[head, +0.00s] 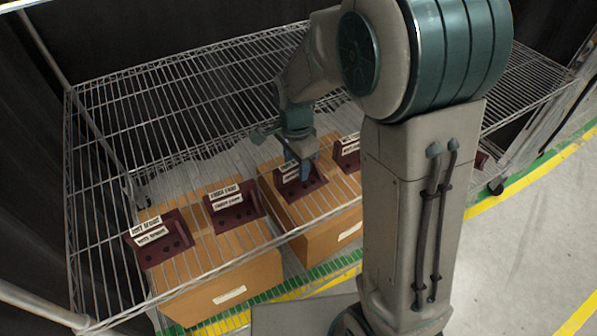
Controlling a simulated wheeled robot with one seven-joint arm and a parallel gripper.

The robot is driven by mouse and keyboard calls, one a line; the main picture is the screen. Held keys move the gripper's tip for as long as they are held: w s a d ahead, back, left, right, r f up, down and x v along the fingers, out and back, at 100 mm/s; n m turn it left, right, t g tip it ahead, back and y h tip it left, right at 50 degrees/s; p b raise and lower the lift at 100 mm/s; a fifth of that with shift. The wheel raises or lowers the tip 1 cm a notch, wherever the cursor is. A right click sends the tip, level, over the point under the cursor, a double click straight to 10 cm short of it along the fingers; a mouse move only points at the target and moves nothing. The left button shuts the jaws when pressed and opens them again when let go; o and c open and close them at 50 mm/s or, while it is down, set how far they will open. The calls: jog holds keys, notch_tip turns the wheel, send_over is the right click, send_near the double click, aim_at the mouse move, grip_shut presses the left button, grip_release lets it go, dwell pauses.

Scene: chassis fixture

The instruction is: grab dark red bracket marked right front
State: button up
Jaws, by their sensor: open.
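Several dark red brackets with white labels stand in a row on the wire shelf (190,95). One is the leftmost bracket (172,254), another is the second bracket (245,214). A third bracket (312,186) is under my gripper (301,168), and a fourth bracket (350,160) is partly behind my arm. The label print is too small and slanted to read surely, so I cannot tell which is marked right front. My gripper is open and points down at the third bracket, partly covering it. I cannot tell if the fingers touch it.
Cardboard boxes (218,284) show through the wires beneath the brackets. The back of the shelf is bare. A dark red piece (482,160) shows right of my arm, mostly hidden. Shelf posts and dark curtains bound the left side. Open floor with yellow and green lines lies right.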

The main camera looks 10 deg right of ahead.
jog(key=shift+f, duration=0.15)
jog(key=shift+c, duration=0.3)
grip_shut()
